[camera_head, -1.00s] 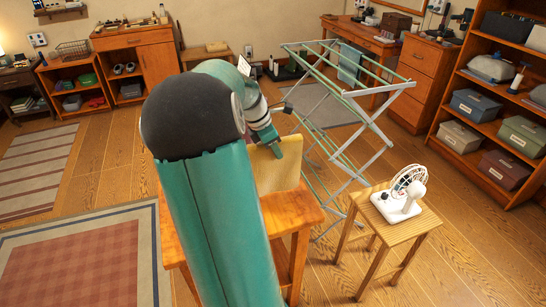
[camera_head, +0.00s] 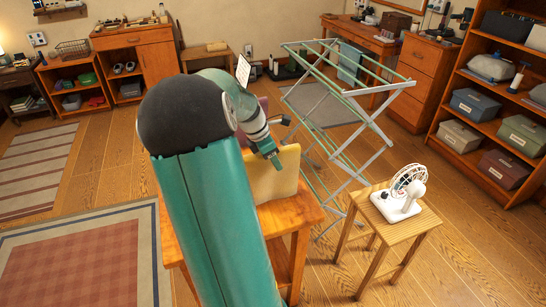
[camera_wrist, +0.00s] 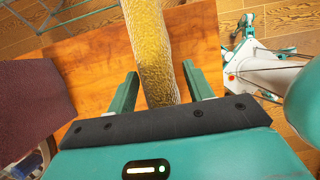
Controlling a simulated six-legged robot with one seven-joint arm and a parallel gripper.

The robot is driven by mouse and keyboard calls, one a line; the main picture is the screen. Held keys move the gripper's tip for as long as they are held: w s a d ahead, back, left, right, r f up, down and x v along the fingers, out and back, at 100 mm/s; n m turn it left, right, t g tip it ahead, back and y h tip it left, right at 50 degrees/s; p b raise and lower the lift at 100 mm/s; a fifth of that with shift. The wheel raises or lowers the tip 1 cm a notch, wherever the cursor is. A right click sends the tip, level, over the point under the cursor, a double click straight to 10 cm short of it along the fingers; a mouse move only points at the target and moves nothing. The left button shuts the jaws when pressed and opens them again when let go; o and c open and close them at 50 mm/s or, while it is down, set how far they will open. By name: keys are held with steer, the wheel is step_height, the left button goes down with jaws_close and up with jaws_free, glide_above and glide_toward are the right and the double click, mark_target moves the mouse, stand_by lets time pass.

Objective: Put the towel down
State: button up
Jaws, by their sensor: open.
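The yellow towel (camera_wrist: 155,45) runs upright between the two fingers of my gripper (camera_wrist: 160,72) in the wrist view, seen nearly edge-on. Gaps show between the towel and both fingers, so the jaws are open around it. In the head view the yellow towel (camera_head: 275,178) stands upright on the wooden table (camera_head: 295,215), with my gripper (camera_head: 276,162) at its upper part. My arm hides part of the towel and table.
A maroon thing (camera_wrist: 32,105) is close on the left in the wrist view. A white fan (camera_head: 403,195) sits on a stool (camera_head: 392,228) at right. Floor is free at front right.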

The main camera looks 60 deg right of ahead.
steer(key=v, duration=1.2)
steer(key=shift+r, duration=0.15)
steer(key=w+a+r+m+t, duration=0.1)
steer(key=w+a+t, duration=0.15)
steer(key=a, duration=0.55)
steer(key=w+a+r+m+t+y, duration=0.1)
steer(key=w+a+m, duration=0.15)
steer(key=a, duration=0.45)
steer(key=w+a+r+t, duration=0.1)
steer(key=w+a+t, duration=0.15)
steer(key=a, duration=0.55)
steer(key=s+a+f+m+t+y, duration=0.1)
steer(key=s+a+m, duration=0.1)
steer(key=a, duration=0.9)
steer(key=s+a+m+t+y, duration=0.1)
steer(key=s+a+m, duration=0.2)
steer(key=a, duration=0.9)
steer(key=shift+s+a+f+t, duration=0.2)
steer(key=shift+s+f+t, duration=0.2)
steer(key=shift+s, duration=0.2)
steer(key=shift+m, duration=0.25)
